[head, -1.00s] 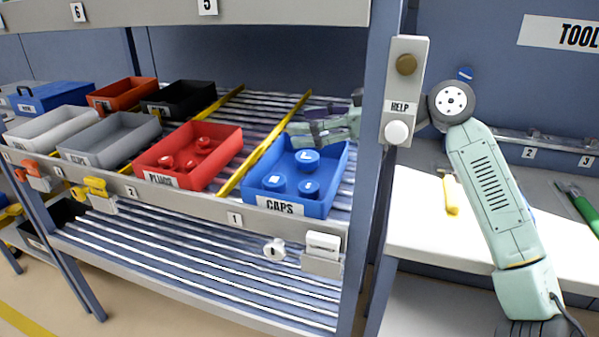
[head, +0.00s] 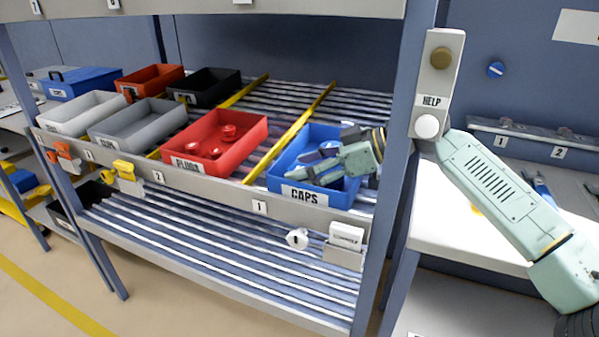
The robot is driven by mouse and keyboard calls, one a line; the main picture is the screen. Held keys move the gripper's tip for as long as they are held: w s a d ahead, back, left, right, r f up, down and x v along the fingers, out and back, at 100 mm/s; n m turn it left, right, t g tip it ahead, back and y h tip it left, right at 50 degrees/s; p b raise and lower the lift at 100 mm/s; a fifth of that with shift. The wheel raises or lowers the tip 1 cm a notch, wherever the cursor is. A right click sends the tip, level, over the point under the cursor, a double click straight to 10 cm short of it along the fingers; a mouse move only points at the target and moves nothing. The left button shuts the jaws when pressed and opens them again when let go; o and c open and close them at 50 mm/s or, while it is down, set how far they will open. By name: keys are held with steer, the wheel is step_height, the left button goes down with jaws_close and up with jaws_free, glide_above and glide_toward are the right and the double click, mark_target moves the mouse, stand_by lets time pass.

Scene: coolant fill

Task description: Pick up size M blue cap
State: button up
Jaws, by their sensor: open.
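The blue caps bin (head: 342,198) sits on the upper shelf at the right, with a "CAPS" label on its front. My gripper (head: 318,168) is open and reaches down into this bin from the right. A blue cap (head: 329,149) shows behind the fingers. The other caps seen earlier in the bin are mostly hidden by my gripper. I cannot read any size letter on the caps now, so I cannot tell which one is size M or whether the fingers surround one.
A shelf post (head: 398,150) with a HELP panel (head: 432,85) stands close right of the bin. A red plugs bin (head: 216,145) is to the left, past a yellow divider (head: 290,132). Grey (head: 138,126) and black bins (head: 207,88) stand further left. A white workbench (head: 465,225) is at the right.

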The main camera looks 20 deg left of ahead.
steer(key=shift+c, duration=0.3)
steer(key=c, duration=1)
steer(key=shift+r, duration=0.15)
steer(key=shift+r, duration=0.2)
step_height(320, 180, up, 6)
steer(key=shift+r+b, duration=0.2)
steer(key=shift+b, duration=0.3)
steer(key=shift+w+d+r+p, duration=0.15)
steer(key=shift+w+d, duration=0.95)
steer(key=shift+w, duration=1.55)
steer(key=shift+w+d+f+p, duration=0.1)
steer(key=shift+w+d+p, duration=0.15)
steer(key=shift+w+d, duration=1.6)
steer(key=shift+w+d+r+p, duration=0.1)
steer(key=shift+w+d+p, duration=0.15)
steer(key=shift+w, duration=3.15)
steer(key=shift+w+d, duration=0.2)
steer(key=shift+w, duration=0.15)
